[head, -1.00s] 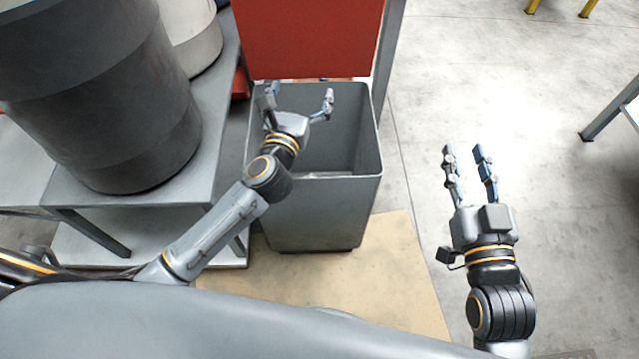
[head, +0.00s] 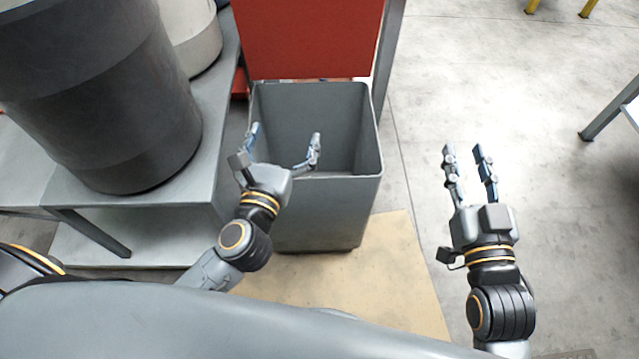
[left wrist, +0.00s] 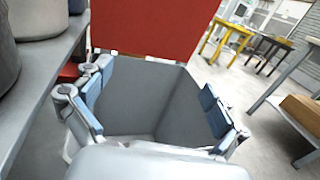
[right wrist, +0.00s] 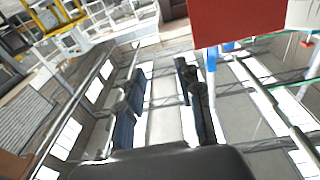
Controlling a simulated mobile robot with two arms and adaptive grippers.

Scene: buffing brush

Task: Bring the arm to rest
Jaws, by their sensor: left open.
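My left gripper (head: 285,135) is open and empty in the head view. Its spread fingers are at the near left rim of the grey bin (head: 325,215). In the left wrist view the two blue-padded fingers (left wrist: 150,108) are wide apart, with the bin's inside wall (left wrist: 135,90) between them. My right gripper (head: 464,155) is over the floor to the right of the bin. Its fingers are parallel with an empty gap, which also shows in the right wrist view (right wrist: 163,85). No brush is visible in any view.
A red panel (head: 308,38) stands behind the bin. A grey table (head: 190,195) with a large dark drum (head: 110,110) is at the left. A tan mat (head: 395,270) lies under the bin. The floor (head: 530,120) at the right is open, with a table leg (head: 605,118) at its edge.

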